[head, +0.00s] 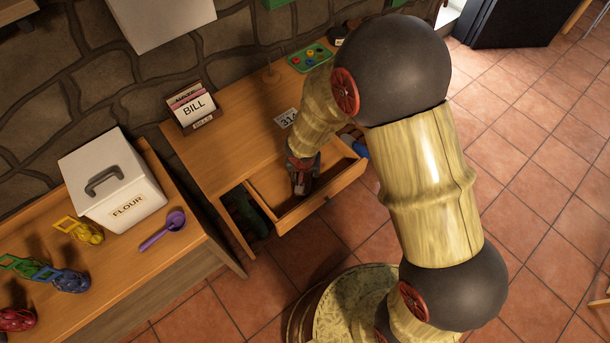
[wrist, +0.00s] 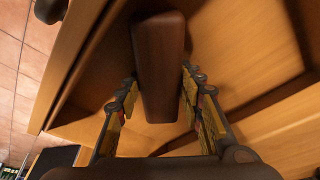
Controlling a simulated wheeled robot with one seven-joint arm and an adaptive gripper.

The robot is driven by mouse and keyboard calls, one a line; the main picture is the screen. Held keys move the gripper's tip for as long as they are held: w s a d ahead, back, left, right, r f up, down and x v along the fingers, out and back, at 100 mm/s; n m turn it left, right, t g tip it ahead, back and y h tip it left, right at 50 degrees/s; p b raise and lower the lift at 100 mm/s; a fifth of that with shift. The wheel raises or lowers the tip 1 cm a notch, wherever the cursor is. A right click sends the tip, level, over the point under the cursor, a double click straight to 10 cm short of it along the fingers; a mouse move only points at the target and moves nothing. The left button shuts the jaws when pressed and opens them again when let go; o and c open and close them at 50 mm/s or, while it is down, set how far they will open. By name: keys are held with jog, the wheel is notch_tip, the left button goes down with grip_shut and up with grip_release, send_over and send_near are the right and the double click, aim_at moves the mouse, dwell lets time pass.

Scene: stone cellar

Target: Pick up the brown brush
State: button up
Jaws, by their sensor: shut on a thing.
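The brown brush (wrist: 158,45) shows in the wrist view as a long dark brown block between the two fingers of my gripper (wrist: 160,82). The fingers are shut on its sides. Only its brown body shows; no bristles can be made out. In the head view my gripper (head: 303,184) reaches down into the open desk drawer (head: 325,197), and my arm and gripper largely hide the brush there. I cannot tell whether the brush touches the drawer floor.
The wooden desk (head: 240,110) bears a bill box (head: 192,107), a number card (head: 286,118) and a green tray (head: 309,57). A blue thing (head: 355,146) shows beside the drawer's right end. At left, a counter holds a flour bin (head: 112,180) and purple scoop (head: 165,230).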

jog(key=c, duration=0.6)
jog(key=shift+o, duration=0.2)
jog(key=shift+r, duration=0.1)
notch_tip(320, 180, up, 18)
jog(key=p, duration=0.6)
jog(key=shift+p, duration=0.35)
jog(key=o, duration=0.8)
jog(key=c, duration=0.4)
jog(key=shift+c, duration=0.3)
